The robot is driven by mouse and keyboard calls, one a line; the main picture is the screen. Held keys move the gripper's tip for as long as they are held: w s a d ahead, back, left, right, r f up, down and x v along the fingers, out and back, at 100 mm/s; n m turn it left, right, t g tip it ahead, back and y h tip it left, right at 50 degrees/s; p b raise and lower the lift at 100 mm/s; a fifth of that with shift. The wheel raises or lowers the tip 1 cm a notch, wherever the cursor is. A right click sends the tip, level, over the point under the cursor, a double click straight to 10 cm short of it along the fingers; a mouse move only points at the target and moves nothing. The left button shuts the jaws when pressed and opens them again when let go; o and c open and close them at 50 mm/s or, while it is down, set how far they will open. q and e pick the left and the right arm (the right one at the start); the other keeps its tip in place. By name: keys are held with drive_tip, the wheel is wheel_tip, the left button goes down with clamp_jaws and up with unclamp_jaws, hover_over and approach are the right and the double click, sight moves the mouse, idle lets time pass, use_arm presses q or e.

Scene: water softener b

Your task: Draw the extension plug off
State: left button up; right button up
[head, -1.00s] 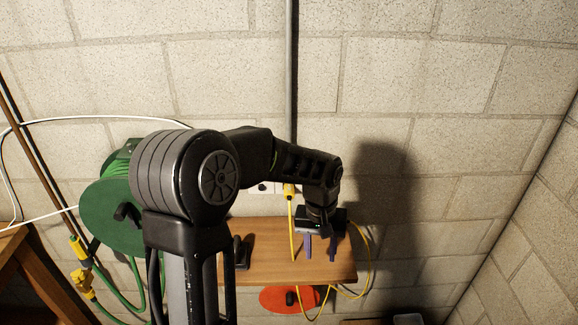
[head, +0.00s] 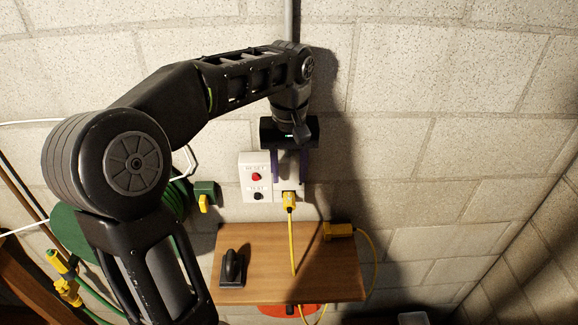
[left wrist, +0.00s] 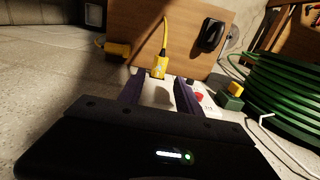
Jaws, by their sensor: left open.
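The yellow extension plug (head: 289,200) sits in the lower part of the white wall outlet (head: 284,184), and its yellow cord hangs down across the wooden shelf. The plug also shows in the left wrist view (left wrist: 158,68), just beyond the fingertips. My left gripper (head: 290,178) is open and empty in front of the outlet, its two purple fingers pointing down just above the plug. The fingers show in the left wrist view (left wrist: 158,88) with the white outlet between them. Whether they touch the outlet, I cannot tell. My right gripper is not in view.
A white box with red and black buttons (head: 256,177) is left of the outlet. The shelf (head: 265,262) below carries a black device (head: 232,268) and a yellow connector (head: 338,231). A green-and-yellow fitting (head: 205,195) and green hose reel (head: 75,235) are left. The wall at right is bare.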

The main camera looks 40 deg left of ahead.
sight(289, 200)
use_arm(q)
drive_tip(key=shift+f, duration=0.15)
drive_tip(key=shift+f, duration=0.8)
wheel_tip(289, 200, down, 3)
drive_tip(key=shift+f, duration=0.2)
wheel_tip(289, 200, down, 3)
drive_tip(key=shift+f+b, duration=0.1)
drive_tip(key=shift+b, duration=1.15)
drive_tip(key=shift+r, duration=0.25)
drive_tip(key=shift+c, duration=0.4)
clamp_jaws()
drive_tip(key=shift+s+d, duration=0.1)
drive_tip(key=shift+d, duration=0.05)
drive_tip(key=shift+s+d, duration=0.85)
drive_tip(key=shift+s, duration=0.15)
drive_tip(key=shift+s+d, duration=0.8)
drive_tip(key=shift+s, duration=0.2)
